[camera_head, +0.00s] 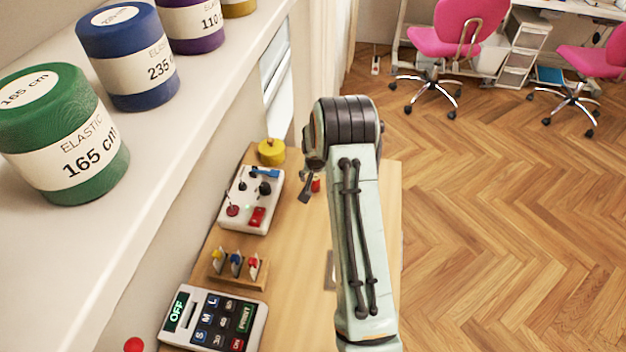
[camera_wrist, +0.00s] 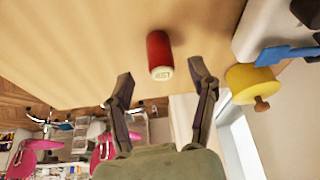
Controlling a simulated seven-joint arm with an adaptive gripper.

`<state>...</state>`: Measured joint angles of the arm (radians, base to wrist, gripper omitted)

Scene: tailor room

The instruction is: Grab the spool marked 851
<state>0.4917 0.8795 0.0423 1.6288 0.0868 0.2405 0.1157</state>
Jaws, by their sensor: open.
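A small red spool (camera_wrist: 158,48) lies or stands on the wooden table (camera_wrist: 90,50) in the wrist view. Its pale end label carries small print that could be 851, but it is too small to read surely. My gripper (camera_wrist: 160,73) is open and empty, with one finger on each side of the picture and the spool just beyond and between the fingertips.
A yellow knobbed object (camera_head: 271,151) and a white control box (camera_head: 250,200) with levers stand left of my gripper. Nearer are a wooden rack (camera_head: 238,270) and a keypad device (camera_head: 214,318). A shelf (camera_head: 165,190) with large elastic rolls (camera_head: 65,133) overhangs at left.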

